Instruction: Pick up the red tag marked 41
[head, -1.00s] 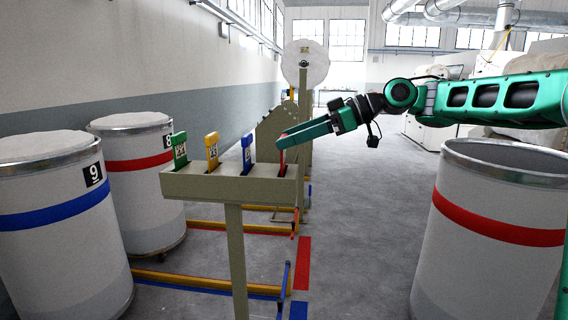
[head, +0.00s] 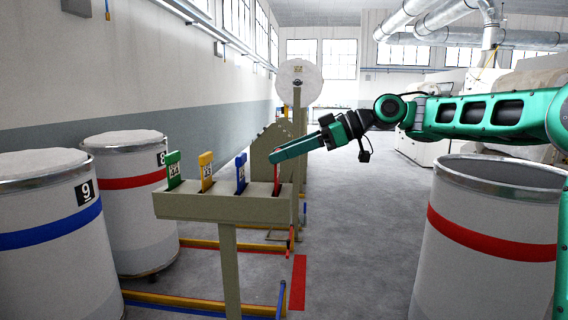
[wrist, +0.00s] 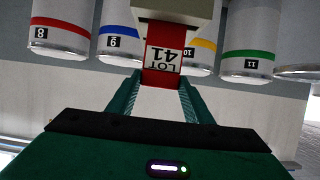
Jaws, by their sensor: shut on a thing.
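The red tag (wrist: 164,62), with a white label reading LOT 41 upside down, is between my fingertips in the wrist view. Its far end meets the beige rack (wrist: 180,10). In the head view the red tag (head: 277,180) is a thin strip under my fingertips, its lower end in the right end of the rack (head: 223,207). My gripper (head: 274,157) is shut on its upper part; both fingers also show in the wrist view (wrist: 163,84). How deep the tag sits in its slot is hidden.
Green (head: 173,170), yellow (head: 206,172) and blue (head: 241,174) tags stand upright in the same rack, left of the red one. Cans with a blue band (head: 50,232) and red bands (head: 128,205) (head: 490,232) stand on both sides.

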